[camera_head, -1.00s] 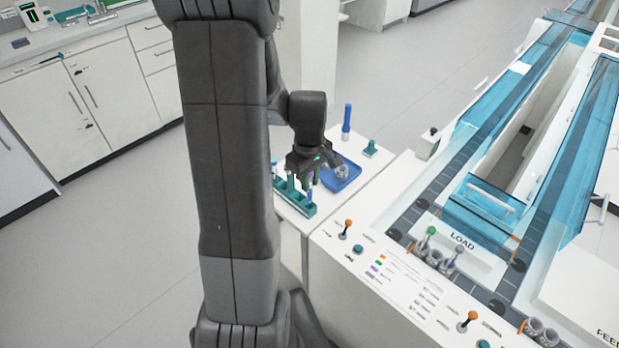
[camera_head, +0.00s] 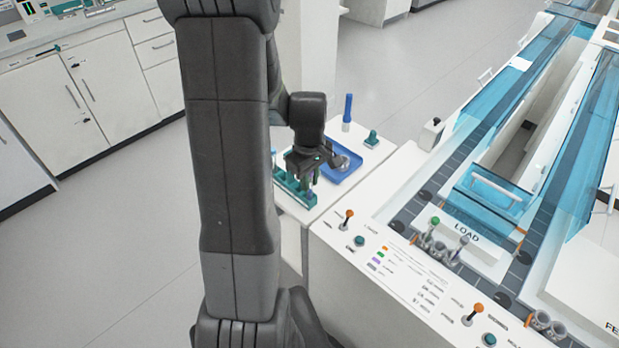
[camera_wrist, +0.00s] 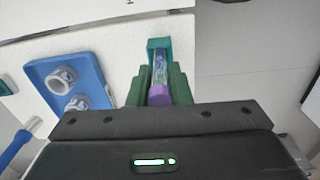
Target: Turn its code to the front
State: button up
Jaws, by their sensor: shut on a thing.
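A clear tube with a purple cap (camera_wrist: 159,96) is between the two green fingers of my gripper (camera_wrist: 160,86) in the wrist view. The fingers are shut on it. In the head view my gripper (camera_head: 307,178) is low over the right end of a teal tube rack (camera_head: 296,190). The rack's end also shows beyond the fingers in the wrist view (camera_wrist: 159,44). The tube's lower part is mostly hidden, so I cannot tell how deep it sits.
A blue tray (camera_head: 352,176) with metal ring holders lies beside the rack. A blue upright object (camera_head: 347,112) and a small teal piece (camera_head: 371,138) stand behind it. The LOAD station (camera_head: 467,237) and its track are at right.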

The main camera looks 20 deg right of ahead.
jog(key=shift+f, duration=0.45)
jog(key=shift+n, duration=1.8)
jog(key=shift+f+b, duration=0.15)
jog(key=shift+b, duration=0.25)
jog(key=o, duration=0.8)
